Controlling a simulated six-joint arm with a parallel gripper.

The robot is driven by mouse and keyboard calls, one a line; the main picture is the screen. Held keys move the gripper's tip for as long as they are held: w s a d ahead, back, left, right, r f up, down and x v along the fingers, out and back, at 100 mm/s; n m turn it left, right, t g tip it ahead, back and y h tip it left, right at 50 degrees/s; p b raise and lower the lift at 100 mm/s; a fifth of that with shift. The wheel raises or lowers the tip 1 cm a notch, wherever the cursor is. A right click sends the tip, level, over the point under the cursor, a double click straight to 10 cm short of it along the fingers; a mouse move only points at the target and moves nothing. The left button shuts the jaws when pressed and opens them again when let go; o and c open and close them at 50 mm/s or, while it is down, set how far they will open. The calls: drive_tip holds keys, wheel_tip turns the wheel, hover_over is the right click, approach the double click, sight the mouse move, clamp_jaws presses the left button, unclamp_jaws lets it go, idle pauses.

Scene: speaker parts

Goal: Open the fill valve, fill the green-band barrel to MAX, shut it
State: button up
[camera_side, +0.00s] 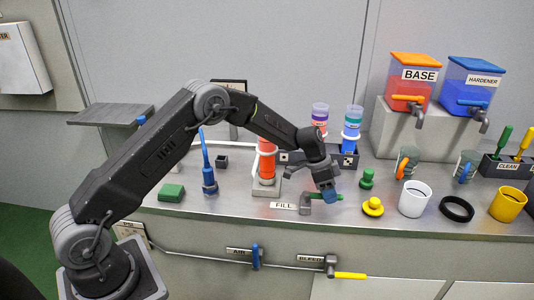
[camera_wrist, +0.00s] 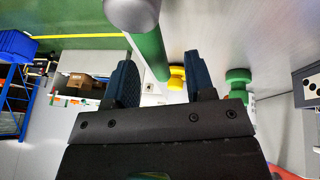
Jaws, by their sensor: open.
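The fill valve's green handle (camera_side: 340,196) sticks out by the FILL label (camera_side: 284,206) at the bench front. In the wrist view the green handle (camera_wrist: 150,52) runs from a grey round end (camera_wrist: 132,14) to between my two fingers. My gripper (camera_side: 328,196) is open at the handle, with its blue fingers (camera_wrist: 161,85) apart on either side; contact cannot be told. A barrel with a teal-green band (camera_side: 353,128) and blue contents stands in the dark rack.
A purple-banded barrel (camera_side: 320,118) stands beside the teal-green one. A green stopper (camera_side: 367,178), yellow stopper (camera_side: 373,206), white cup (camera_side: 415,199) and black ring (camera_side: 457,209) lie to the right. AIR (camera_side: 255,256) and BLEED (camera_side: 331,266) valves are on the bench front below.

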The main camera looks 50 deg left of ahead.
drive_tip(key=shift+w+d, duration=2.3)
drive_tip(key=shift+w, duration=0.3)
drive_tip(key=v, duration=1.4)
drive_tip(key=s+r+n+y, duration=0.1)
drive_tip(key=s+r+n, duration=0.1)
drive_tip(key=s+r, duration=0.75)
drive_tip(key=s+r+n+t+y, duration=0.1)
drive_tip(key=s+r+n, duration=0.15)
drive_tip(key=s, duration=0.75)
drive_tip(key=s+r+n+t+y, duration=0.1)
drive_tip(key=s+r+n+t, duration=0.15)
drive_tip(key=s, duration=0.75)
drive_tip(key=s+f+n+y, duration=0.1)
drive_tip(key=s+f, duration=0.3)
drive_tip(key=s, duration=0.7)
drive_tip(key=shift+s+a+y, duration=0.3)
drive_tip(key=shift+a, duration=0.15)
drive_tip(key=shift+w+f, duration=0.1)
drive_tip(key=shift+c, duration=0.5)
